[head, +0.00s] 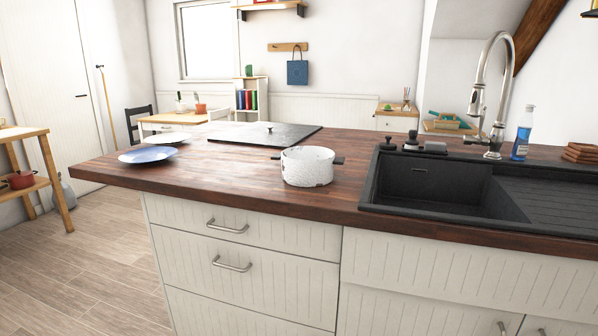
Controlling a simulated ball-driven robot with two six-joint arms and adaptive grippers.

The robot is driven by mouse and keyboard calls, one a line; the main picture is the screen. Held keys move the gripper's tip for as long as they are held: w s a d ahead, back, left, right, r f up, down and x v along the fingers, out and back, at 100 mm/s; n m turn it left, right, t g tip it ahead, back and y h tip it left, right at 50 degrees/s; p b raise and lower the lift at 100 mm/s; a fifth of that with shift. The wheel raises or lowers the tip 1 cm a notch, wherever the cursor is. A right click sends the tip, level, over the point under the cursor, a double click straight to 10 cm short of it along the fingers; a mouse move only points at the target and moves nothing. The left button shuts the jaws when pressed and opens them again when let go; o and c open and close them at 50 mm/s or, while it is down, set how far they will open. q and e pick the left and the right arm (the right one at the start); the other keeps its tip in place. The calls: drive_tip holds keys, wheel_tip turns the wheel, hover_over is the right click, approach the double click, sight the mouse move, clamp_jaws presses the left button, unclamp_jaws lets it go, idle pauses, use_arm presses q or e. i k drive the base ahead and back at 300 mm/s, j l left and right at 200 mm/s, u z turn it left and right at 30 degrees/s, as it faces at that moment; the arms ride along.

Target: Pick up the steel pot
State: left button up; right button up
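A pot (308,168) stands upright on the dark wooden counter in the head view, left of the sink. It looks whitish and mottled, with short dark handles at its left and right sides. It is the only pot on this counter, and its surface looks pale rather than plainly steel. Neither of my grippers shows in this view.
The dark wooden counter (230,188) carries a black cooktop (285,136), a blue plate (147,155), a pale plate (168,139), a black sink (430,190) with a tall tap (478,95) and a blue bottle (522,135). A red pot (20,180) sits on a shelf at left.

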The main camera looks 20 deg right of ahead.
sight(303, 166)
drive_tip(key=l+z, duration=0.2)
drive_tip(key=z, duration=0.25)
drive_tip(key=i+l+z, duration=0.15)
drive_tip(key=z, duration=0.35)
drive_tip(key=i+l+z, duration=0.2)
drive_tip(key=i+l, duration=0.35)
drive_tip(key=i+l+z, duration=0.2)
drive_tip(key=i+l, duration=0.25)
drive_tip(key=i, duration=0.1)
